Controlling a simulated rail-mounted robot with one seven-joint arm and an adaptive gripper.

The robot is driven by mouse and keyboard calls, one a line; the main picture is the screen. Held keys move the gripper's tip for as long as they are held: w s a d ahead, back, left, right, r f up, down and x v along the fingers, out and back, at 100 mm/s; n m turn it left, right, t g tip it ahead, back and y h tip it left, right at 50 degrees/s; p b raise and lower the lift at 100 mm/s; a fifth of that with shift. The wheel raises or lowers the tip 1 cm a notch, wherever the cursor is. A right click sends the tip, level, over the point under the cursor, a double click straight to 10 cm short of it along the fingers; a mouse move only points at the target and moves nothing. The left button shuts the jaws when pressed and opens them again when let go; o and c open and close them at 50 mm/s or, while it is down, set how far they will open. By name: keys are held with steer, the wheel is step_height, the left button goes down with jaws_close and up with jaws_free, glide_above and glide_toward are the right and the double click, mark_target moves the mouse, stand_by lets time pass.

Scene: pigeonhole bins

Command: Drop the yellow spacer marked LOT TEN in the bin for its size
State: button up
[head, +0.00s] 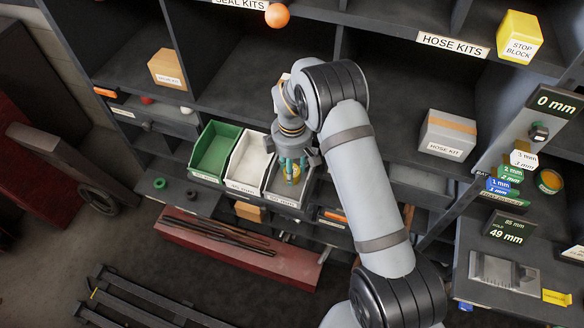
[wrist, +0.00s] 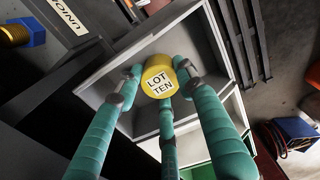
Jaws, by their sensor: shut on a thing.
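The yellow spacer (wrist: 158,76), marked LOT TEN, is held between the three teal fingers of my gripper (wrist: 160,84) in the wrist view. In the head view my gripper (head: 291,166) points down over the grey bin (head: 285,199), the right one of three bins in a row. The white bin (head: 247,184) is in the middle and the green bin (head: 205,174) at the left. Their front labels are too small to read surely.
Shelf dividers and a shelf of kits stand behind and above the bins. A hose kit box (head: 447,136) sits on the right shelf. A gauge bench (head: 505,272) with size signs, one reading 49 mm, is at the far right. A red bench (head: 235,245) lies below.

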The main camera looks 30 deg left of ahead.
steer(key=shift+f, duration=0.1)
steer(key=shift+f, duration=0.2)
steer(key=o, duration=1)
steer(key=shift+r, duration=0.1)
steer(key=shift+o, duration=0.2)
steer(key=shift+r, duration=0.1)
step_height(320, 180, up, 12)
steer(key=b, duration=0.1)
steer(key=shift+r, duration=0.1)
